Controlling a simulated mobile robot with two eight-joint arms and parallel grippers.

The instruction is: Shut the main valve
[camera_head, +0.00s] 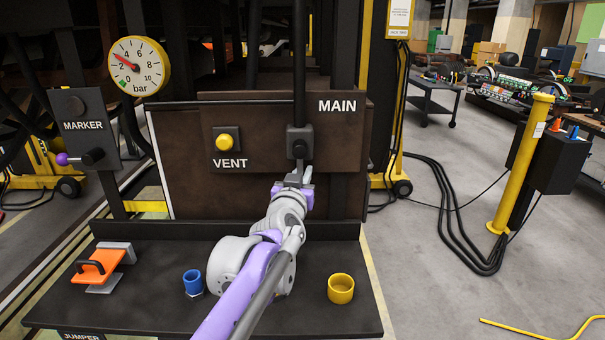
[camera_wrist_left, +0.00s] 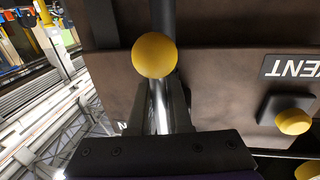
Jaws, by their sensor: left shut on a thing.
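The main valve (camera_head: 300,142) is a dark block on the brown panel, left of and below the MAIN label. A dark pipe rises above it. My left gripper (camera_head: 297,181) is just below the valve block, shut on the valve's handle. In the left wrist view, a yellow ball (camera_wrist_left: 154,55) shows just beyond the closed fingers (camera_wrist_left: 163,105), apparently the handle's end. In the head view my gripper and wrist hide the ball and most of the handle, so its exact angle is unclear. My right gripper is not in view.
The yellow VENT button (camera_head: 224,142) is left of the valve. A pressure gauge (camera_head: 138,67) and MARKER lever (camera_head: 92,157) are further left.

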